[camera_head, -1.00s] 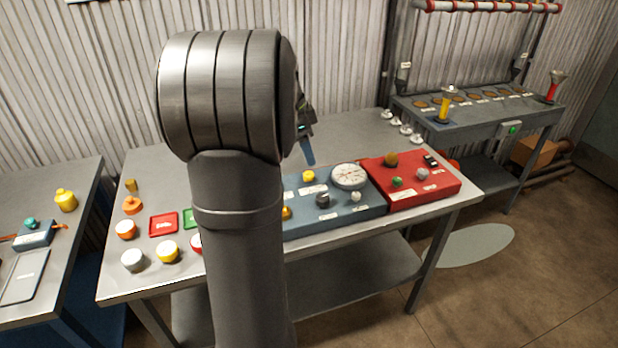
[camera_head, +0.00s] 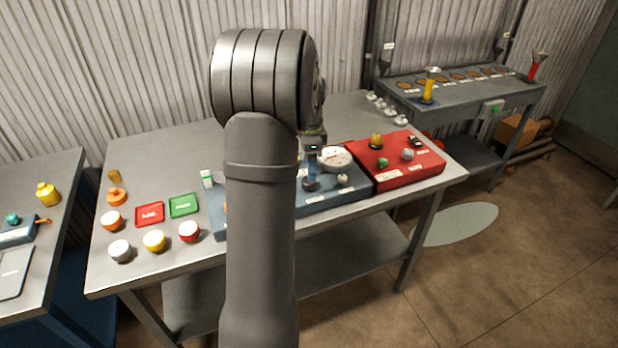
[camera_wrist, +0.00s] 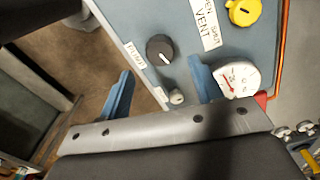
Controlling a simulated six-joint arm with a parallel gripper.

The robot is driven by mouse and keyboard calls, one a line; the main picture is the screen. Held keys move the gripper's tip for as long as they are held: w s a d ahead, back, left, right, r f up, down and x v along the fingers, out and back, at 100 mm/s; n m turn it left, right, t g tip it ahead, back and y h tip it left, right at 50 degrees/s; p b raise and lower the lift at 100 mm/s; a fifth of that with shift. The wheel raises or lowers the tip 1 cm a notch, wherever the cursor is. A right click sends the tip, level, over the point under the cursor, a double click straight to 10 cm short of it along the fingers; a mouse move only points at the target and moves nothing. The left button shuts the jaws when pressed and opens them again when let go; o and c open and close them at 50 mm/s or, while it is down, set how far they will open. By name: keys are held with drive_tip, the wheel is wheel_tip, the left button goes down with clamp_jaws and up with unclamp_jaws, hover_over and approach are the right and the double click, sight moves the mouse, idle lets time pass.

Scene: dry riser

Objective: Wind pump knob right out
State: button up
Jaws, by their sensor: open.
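The dark pump knob (camera_wrist: 160,48) with a white pointer line sits on the blue-grey panel (camera_wrist: 190,45). A small label lies beside it in the wrist view. In the head view the knob (camera_head: 311,185) shows just below my gripper (camera_head: 312,168). In the wrist view my gripper (camera_wrist: 160,65) is open, its two blue fingers apart on either side of the knob's line. Nothing is between the fingers; I cannot tell how high they are above the panel.
A yellow vent knob (camera_wrist: 243,12), a dial gauge (camera_wrist: 238,78) and a small pale knob (camera_wrist: 177,97) are close to the pump knob. A red panel (camera_head: 400,172) adjoins on the right. Coloured trays and several knobs lie on the table's left.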

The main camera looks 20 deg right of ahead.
drive_tip(key=shift+f, duration=2.75)
drive_tip(key=c, duration=1)
